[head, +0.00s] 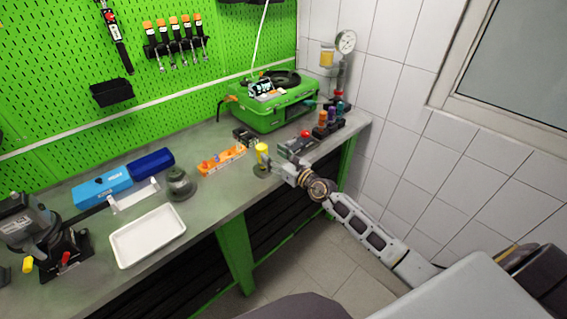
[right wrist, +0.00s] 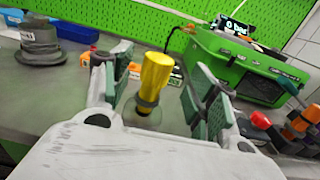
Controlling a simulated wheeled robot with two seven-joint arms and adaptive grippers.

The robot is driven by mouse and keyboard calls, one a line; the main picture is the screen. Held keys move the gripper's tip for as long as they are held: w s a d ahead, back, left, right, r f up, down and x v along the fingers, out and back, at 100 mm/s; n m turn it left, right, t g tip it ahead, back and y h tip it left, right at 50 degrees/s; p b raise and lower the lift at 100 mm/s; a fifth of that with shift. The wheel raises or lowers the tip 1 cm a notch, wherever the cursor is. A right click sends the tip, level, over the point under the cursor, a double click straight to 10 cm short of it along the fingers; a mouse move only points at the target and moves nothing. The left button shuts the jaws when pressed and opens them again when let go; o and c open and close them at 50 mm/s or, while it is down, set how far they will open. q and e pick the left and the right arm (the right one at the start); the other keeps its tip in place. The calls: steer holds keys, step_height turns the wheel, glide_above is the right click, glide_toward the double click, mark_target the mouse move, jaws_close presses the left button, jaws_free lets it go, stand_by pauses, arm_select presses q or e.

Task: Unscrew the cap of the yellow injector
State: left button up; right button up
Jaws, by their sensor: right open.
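The yellow injector (head: 262,149) stands upright near the front edge of the bench. In the right wrist view its yellow top (right wrist: 155,76) is above a dark grey collar (right wrist: 147,104) and a round, see-through base. I cannot tell which part is the cap. My right gripper (head: 271,165) reaches in from the right, low over the bench. Its open fingers (right wrist: 154,98) stand on either side of the injector, with a gap visible on both sides. My left gripper is not in view.
An orange tray (head: 221,160) lies left of the injector. A green pump case (head: 272,107) stands behind it, and a rack of coloured bottles (head: 325,124) is at the right. A grey-green round fixture (head: 180,184) and a white tray (head: 148,235) are further left.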

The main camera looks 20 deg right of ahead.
steer(key=shift+v, duration=2.3)
steer(key=s+d+f+m+g+h, duration=0.25)
steer(key=s+f+m, duration=0.35)
steer(key=f, duration=0.8)
steer(key=s+d+f+m+g+h, duration=0.2)
steer(key=s+d+f+m, duration=0.15)
steer(key=f+m, duration=0.8)
steer(key=s+d+f+m+g+h, duration=0.25)
steer(key=s+f+m, duration=0.25)
steer(key=f, duration=1.2)
steer(key=s+a+f+m+g, duration=0.1)
steer(key=s+f+m+g, duration=0.2)
steer(key=s+f+m, duration=0.85)
steer(key=s+a+f+m+g, duration=0.1)
steer(key=s+a+f+g, duration=0.1)
steer(key=s, duration=0.7)
steer(key=s+a+f+m+g, duration=0.1)
steer(key=s+f, duration=0.4)
steer(key=s, duration=0.5)
steer(key=s+a+f+m+g, duration=0.1)
steer(key=s+a+f+g, duration=0.1)
steer(key=s, duration=0.8)
step_height(320, 180, down, 3)
steer(key=shift+a+r+m+g+y, duration=0.3)
steer(key=shift+a+m+g, duration=0.1)
steer(key=shift+a, duration=0.45)
